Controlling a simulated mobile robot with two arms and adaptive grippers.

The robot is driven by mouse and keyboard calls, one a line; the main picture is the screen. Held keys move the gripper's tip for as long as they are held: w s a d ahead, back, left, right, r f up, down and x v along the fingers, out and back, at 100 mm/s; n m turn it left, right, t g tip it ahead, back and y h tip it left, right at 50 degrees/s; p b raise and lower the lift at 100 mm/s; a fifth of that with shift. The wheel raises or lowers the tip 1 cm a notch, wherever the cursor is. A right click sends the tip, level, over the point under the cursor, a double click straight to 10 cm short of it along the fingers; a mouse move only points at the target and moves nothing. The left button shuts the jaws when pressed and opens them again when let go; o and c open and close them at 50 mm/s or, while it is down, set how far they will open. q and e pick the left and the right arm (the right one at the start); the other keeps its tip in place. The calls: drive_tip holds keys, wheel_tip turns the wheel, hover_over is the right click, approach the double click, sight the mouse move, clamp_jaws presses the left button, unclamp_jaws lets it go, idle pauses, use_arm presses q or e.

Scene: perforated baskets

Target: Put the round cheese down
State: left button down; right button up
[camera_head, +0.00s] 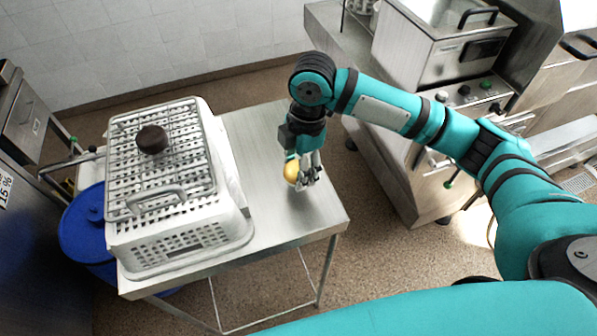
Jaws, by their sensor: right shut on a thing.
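The round cheese (291,171) is a yellow ball-like piece in my right gripper (304,176). The gripper is shut on it and hides its right side. The gripper points down over the right part of the steel table (275,130). I cannot tell whether the cheese touches the table top or hangs just above it. My left gripper is not in view.
A white perforated basket (175,243) stands on the table's left part, with a wire rack on top and a dark round thing (151,139) on the rack. A blue bin (84,222) stands at left. Steel kitchen units (437,50) stand at right. Bare table surrounds the gripper.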

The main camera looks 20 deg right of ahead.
drive_tip(key=shift+f, duration=0.4)
wheel_tip(320, 180, down, 2)
drive_tip(key=shift+s+f+p, duration=0.1)
drive_tip(key=shift+p, duration=0.55)
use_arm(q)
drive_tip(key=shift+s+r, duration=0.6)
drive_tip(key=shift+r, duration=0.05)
use_arm(e)
drive_tip(key=shift+f, duration=0.25)
drive_tip(key=o, duration=1.2)
drive_tip(key=shift+f, duration=0.15)
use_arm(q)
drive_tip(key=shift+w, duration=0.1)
use_arm(e)
drive_tip(key=shift+r, duration=0.55)
use_arm(q)
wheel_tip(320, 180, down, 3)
drive_tip(key=b, duration=0.3)
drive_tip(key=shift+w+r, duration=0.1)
use_arm(e)
drive_tip(key=r, duration=0.3)
drive_tip(key=d+r, duration=0.1)
drive_tip(key=r, duration=0.7)
drive_tip(key=shift+w+d+r, duration=0.1)
drive_tip(key=shift+w+d, duration=0.1)
